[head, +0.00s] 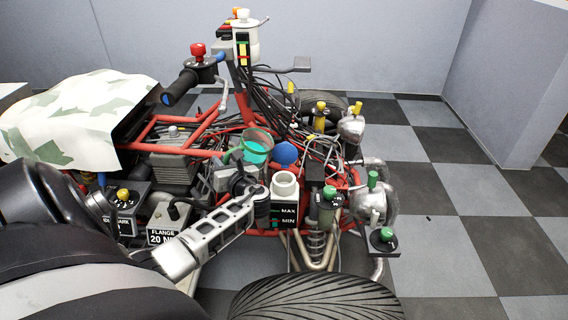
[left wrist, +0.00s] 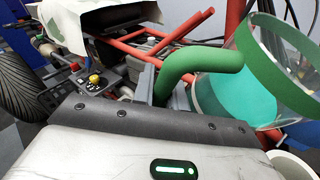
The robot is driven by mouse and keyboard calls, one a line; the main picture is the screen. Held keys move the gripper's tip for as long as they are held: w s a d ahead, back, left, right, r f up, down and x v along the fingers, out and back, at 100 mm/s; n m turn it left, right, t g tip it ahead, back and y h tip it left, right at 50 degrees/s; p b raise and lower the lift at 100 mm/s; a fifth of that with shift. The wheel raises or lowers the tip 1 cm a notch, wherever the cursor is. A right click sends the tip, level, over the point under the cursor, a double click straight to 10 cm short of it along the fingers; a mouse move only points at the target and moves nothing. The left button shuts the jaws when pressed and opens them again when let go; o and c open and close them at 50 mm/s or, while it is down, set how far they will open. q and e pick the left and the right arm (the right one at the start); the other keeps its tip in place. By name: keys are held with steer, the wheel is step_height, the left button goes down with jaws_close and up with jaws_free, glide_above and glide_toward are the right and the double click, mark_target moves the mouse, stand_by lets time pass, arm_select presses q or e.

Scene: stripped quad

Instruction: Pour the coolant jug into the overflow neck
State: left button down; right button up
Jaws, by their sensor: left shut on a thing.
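The coolant jug (head: 257,150) is a clear vessel with a green rim band and teal liquid inside. It also shows at the right of the left wrist view (left wrist: 235,95), with its thick green handle (left wrist: 180,65). My left gripper (head: 238,163) is shut on the jug, at the handle side; its fingertips are mostly hidden. The overflow neck (head: 285,182) is a white open neck on a bottle marked MAX and MIN. In the head view the jug is above and left of the neck, apart from its mouth. I cannot tell its exact tilt. My right gripper is not in view.
A blue ball-shaped knob (head: 286,153) stands beside the jug, just behind the neck. Red frame tubes (head: 185,150) and black cables (head: 285,100) crowd the back. A tyre (head: 315,298) lies in front.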

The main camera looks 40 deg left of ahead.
arm_select(q)
steer(key=r, duration=0.1)
steer(key=d+r+y, duration=0.1)
steer(key=r+m, duration=0.1)
steer(key=shift+w+d+r+y, duration=0.15)
steer(key=shift+w+r+y, duration=0.15)
steer(key=shift+d+r, duration=0.1)
steer(key=shift+r, duration=0.2)
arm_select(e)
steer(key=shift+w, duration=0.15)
arm_select(q)
steer(key=shift+r, duration=0.15)
steer(key=shift+w+d+r+m+t+y, duration=0.1)
steer(key=shift+d+r+m+t+y, duration=0.05)
steer(key=shift+r+m+t+y, duration=0.15)
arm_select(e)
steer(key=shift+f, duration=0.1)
arm_select(q)
steer(key=shift+d+r, duration=0.1)
steer(key=shift+r, duration=0.1)
steer(key=shift+b, duration=0.45)
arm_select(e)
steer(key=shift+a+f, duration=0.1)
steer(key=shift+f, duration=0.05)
arm_select(q)
steer(key=shift+w+m, duration=0.1)
steer(key=shift+m, duration=0.2)
steer(key=shift+d+y+b, duration=0.1)
steer(key=shift+y+b, duration=0.2)
steer(key=shift+b, duration=0.05)
